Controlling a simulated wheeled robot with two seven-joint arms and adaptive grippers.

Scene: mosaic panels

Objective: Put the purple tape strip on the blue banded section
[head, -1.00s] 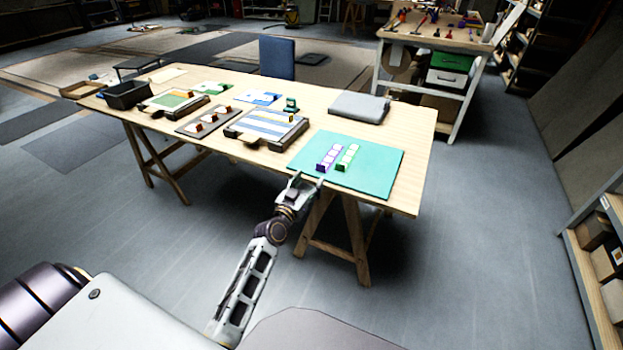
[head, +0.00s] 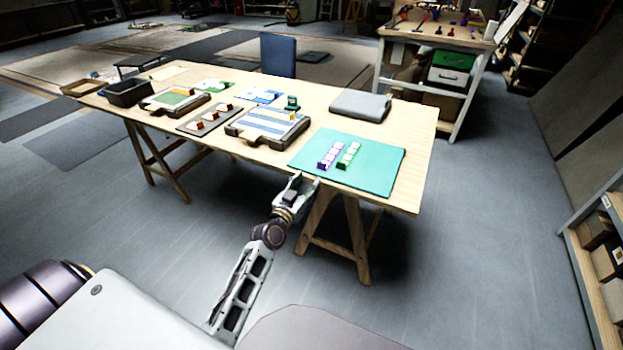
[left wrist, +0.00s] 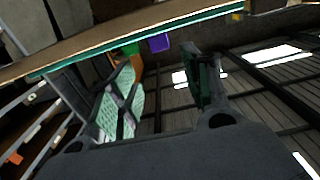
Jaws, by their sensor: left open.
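The purple tape strip (head: 331,155), topped with pale squares, lies on the teal mat (head: 378,178) at the table's near right. A purple patch (left wrist: 158,43), likely its end, shows past the table edge in the left wrist view. The blue banded section (head: 264,123) is a dark-framed panel with blue and pale stripes, left of the mat. My left gripper (head: 307,181) is open and empty at the table's near edge, in front of the mat and apart from the strip. Its two fingers show in the left wrist view (left wrist: 163,88). My right gripper is out of view.
A green strip (head: 349,155) lies just right of the purple one. A small yellow-orange piece stands on the banded panel. A grey folded item (head: 360,106) is behind the mat. Other panels and a dark bin (head: 128,92) are at the left. The table's right end is clear.

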